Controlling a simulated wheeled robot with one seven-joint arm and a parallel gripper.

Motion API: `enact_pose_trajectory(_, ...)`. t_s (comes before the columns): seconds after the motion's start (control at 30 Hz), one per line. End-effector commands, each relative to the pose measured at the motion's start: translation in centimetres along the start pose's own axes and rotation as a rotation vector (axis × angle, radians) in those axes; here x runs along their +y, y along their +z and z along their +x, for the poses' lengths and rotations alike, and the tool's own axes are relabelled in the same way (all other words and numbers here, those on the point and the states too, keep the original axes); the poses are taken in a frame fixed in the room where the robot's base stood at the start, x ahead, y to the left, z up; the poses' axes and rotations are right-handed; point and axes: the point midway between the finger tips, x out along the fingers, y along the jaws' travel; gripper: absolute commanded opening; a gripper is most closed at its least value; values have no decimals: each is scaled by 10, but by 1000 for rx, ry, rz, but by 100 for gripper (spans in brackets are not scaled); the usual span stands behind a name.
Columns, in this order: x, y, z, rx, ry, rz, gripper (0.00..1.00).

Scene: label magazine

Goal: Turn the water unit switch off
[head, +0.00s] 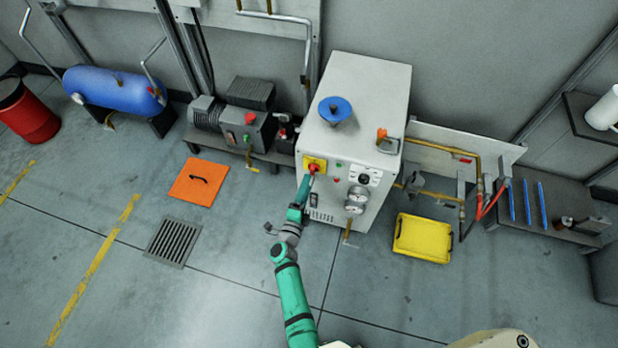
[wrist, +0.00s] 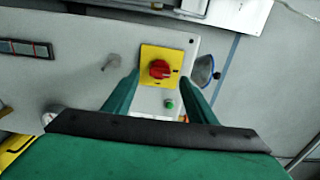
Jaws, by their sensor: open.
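The water unit (head: 365,80) is a pale grey cabinet against the back wall. Its switch is a red rotary knob (wrist: 160,69) on a yellow square plate (wrist: 173,55), high on the left of the front panel. In the head view the yellow plate (head: 316,163) shows just beyond the end of my arm. My gripper (wrist: 160,88) is open, with one green finger on each side of the knob in the wrist view. I cannot tell whether the fingers touch the knob. Nothing shows held between them.
An orange plate (head: 199,181) and a yellow tray (head: 422,238) lie on the floor to either side. The floor in front is mostly clear.

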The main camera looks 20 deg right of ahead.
Motion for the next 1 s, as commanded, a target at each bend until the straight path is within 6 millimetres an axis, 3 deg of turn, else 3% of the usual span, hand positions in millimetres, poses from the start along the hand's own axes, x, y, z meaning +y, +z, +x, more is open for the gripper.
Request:
enact_pose_trajectory(0.1, 1, -1, -22, -1, 1, -1, 52)
enact_pose_trajectory(0.3, 0, -1, -42, 2, 0, 1, 52)
enact_pose_trajectory(1.0, 0, -2, -48, 1, 0, -3, 52)
